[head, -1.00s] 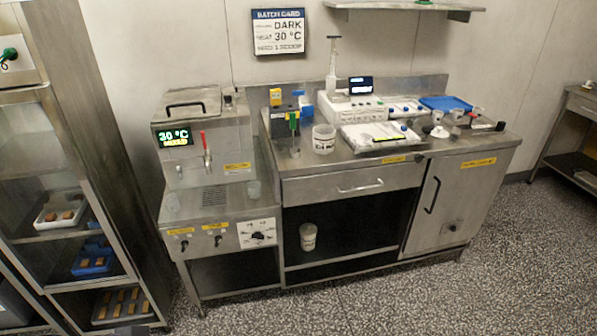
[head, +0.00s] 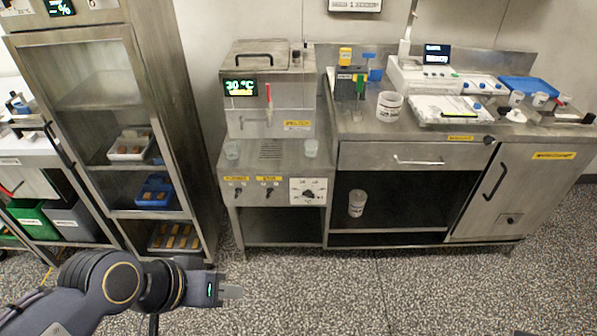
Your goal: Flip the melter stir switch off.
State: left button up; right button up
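The melter (head: 270,130) is a steel box with a lit "30 °C" display (head: 240,87) and a red-handled tap (head: 268,98). It stands on a steel stand, left of the workbench. On the stand's front panel are two small dark switches under yellow labels, a left switch (head: 238,192) and a right switch (head: 268,193). The label text is too small to read, and so are the switch positions. Right of them is a dial (head: 308,192) on a white plate. My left gripper (head: 232,292) is low in front of the stand, apart from it; its finger gap is unclear. My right gripper is not visible.
A glass-front cabinet (head: 122,215) with trays stands left of the melter. The bench (head: 375,150) on the right holds a white cup (head: 389,106), a scale and tools. Another cup (head: 357,203) is on its lower shelf. The speckled floor in front is clear.

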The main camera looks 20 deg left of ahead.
aim_at(270, 190)
jog(key=u, duration=1.5)
jog(key=i+j, duration=0.4)
jog(key=j, duration=0.15)
jog(key=u, duration=0.05)
